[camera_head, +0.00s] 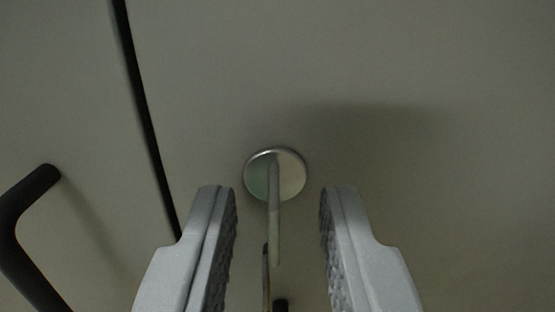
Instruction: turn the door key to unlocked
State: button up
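The door key (274,220) is a thin, pale flat piece seen nearly edge-on. It sits in a round, shiny metal lock disc (291,174) on a grey-beige panel. My gripper (278,198) is open, with one grey finger on each side of the key. A clear gap shows between the key and each finger, so neither appears to touch it. The fingers' inner pads are dark and textured. The lower end of the key lies near a dark, thin part below it, whose nature I cannot tell.
A black bar handle (14,220) stands out from the panel at the left. A dark vertical seam (143,105) runs between the handle and the lock. The panel (430,60) above and right of the lock is bare, with a soft shadow across it.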

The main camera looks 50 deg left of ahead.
jog(key=shift+w+a, duration=0.3)
jog(key=shift+a, duration=0.1)
grip_shut()
jog(key=shift+a, duration=0.1)
